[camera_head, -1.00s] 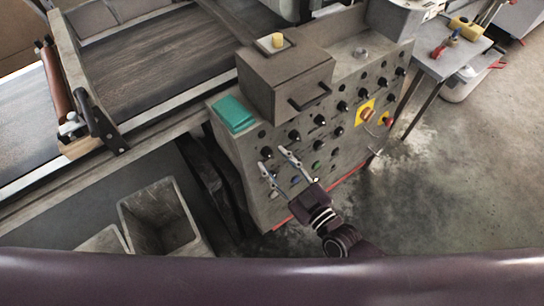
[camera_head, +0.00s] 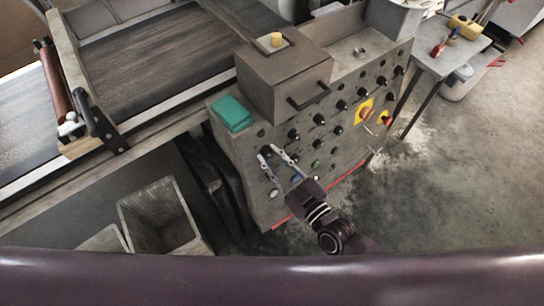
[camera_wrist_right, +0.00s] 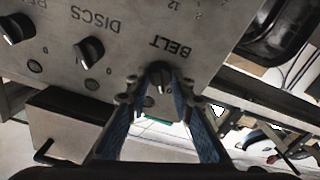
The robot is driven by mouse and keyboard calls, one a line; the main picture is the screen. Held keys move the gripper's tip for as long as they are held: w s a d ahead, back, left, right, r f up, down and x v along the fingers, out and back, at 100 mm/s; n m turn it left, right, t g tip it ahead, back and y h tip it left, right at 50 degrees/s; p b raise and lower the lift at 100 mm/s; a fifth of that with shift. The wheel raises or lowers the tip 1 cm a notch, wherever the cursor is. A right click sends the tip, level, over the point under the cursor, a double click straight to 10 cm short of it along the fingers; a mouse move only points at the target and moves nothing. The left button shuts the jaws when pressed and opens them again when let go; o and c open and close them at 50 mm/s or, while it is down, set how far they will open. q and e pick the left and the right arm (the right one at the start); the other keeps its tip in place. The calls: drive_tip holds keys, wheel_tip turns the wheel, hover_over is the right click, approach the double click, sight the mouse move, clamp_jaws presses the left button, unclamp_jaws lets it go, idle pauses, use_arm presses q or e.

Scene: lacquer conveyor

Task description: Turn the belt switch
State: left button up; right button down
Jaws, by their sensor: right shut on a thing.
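The belt switch (camera_wrist_right: 160,72) is a dark round knob under the upside-down word BELT in the right wrist view. My right gripper (camera_head: 272,151) reaches the left part of the grey control panel (camera_head: 334,128) in the head view. In the wrist view the fingertips of the right gripper (camera_wrist_right: 158,96) are on both sides of the knob, shut on it. In the head view the fingertips largely cover the knob. My left gripper is in neither view.
Other dark knobs, such as the DISCS knob (camera_wrist_right: 89,51), sit close by on the panel. A grey box (camera_head: 284,82) and a teal block (camera_head: 232,114) are on top. The conveyor belt (camera_head: 160,57) runs at the left. Floor (camera_head: 450,170) is clear at the right.

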drive_tip(key=shift+m, duration=0.4)
drive_tip(key=m+h+p, duration=0.1)
drive_tip(key=m, duration=0.2)
drive_tip(key=m+p, duration=0.1)
drive_tip(key=m, duration=0.2)
drive_tip(key=shift+r+t+h, duration=0.1)
drive_tip(key=shift+t+h, duration=0.2)
drive_tip(key=shift+h, duration=0.1)
drive_tip(key=m+h+p, duration=0.1)
drive_tip(key=m+p, duration=0.1)
drive_tip(key=m, duration=0.4)
drive_tip(key=shift+m, duration=0.3)
drive_tip(key=c, duration=1.7)
unclamp_jaws()
drive_tip(key=v, duration=1.2)
drive_tip(key=shift+s+a+r, duration=0.1)
